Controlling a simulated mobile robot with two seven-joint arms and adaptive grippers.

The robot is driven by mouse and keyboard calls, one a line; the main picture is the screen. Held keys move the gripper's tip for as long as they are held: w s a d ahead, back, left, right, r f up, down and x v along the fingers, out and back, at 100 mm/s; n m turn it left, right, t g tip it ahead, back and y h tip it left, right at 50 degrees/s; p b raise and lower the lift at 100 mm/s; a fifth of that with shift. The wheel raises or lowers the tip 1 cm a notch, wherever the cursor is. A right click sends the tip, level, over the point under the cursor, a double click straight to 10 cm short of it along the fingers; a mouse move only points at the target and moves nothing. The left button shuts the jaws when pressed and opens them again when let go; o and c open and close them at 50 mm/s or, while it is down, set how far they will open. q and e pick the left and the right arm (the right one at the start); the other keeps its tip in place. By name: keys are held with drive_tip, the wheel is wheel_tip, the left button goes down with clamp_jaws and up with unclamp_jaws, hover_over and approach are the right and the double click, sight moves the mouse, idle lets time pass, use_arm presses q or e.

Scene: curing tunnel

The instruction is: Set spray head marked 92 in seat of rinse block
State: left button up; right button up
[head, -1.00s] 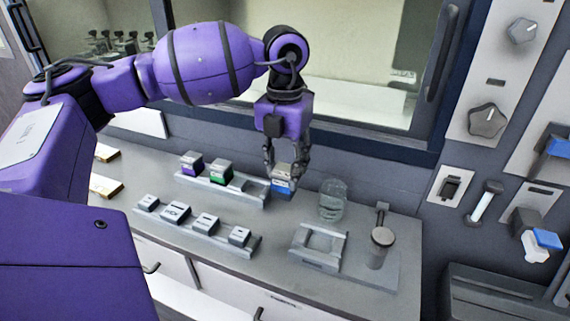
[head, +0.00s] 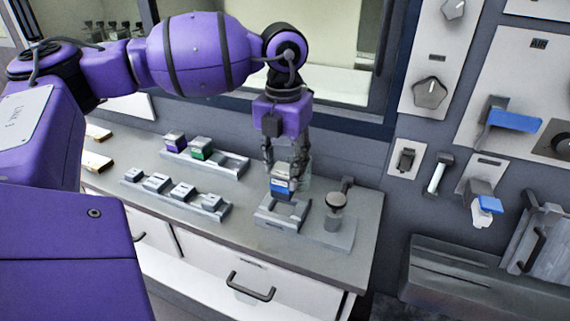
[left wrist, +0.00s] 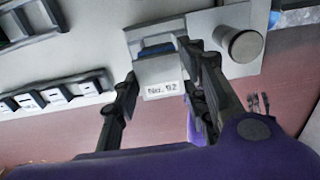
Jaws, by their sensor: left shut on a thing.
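The spray head marked "No. 92" (left wrist: 162,78) is a grey block with a white label and a blue band. It also shows in the head view (head: 280,186). My left gripper (head: 284,172) points down and is shut on it; its fingers flank the block in the left wrist view. The spray head is over the rinse block (head: 268,217), a grey cradle-like holder near the counter's right end. I cannot tell whether it touches the seat, whose middle it hides. My right gripper is not in view.
A round-topped grey post (head: 336,201) stands just right of the rinse block. A back rack (head: 232,168) holds purple and green heads; a front rack (head: 212,209) holds several small grey blocks. The wall has blue-handled valves (head: 513,120).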

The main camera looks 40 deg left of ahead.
sight(283, 186)
use_arm(q)
drive_tip(key=shift+a+f+b, duration=0.15)
drive_tip(key=shift+f+b, duration=0.35)
drive_tip(key=shift+f, duration=0.35)
drive_tip(key=shift+f+b, duration=0.35)
drive_tip(key=shift+f, duration=0.35)
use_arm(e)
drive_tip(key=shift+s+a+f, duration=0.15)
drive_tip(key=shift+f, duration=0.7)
use_arm(q)
drive_tip(key=shift+f, duration=0.2)
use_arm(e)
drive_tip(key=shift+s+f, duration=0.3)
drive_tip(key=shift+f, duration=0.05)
use_arm(q)
drive_tip(key=shift+f+b, duration=0.4)
drive_tip(key=shift+f, duration=0.1)
drive_tip(key=shift+f+b, duration=0.3)
drive_tip(key=shift+f, duration=0.4)
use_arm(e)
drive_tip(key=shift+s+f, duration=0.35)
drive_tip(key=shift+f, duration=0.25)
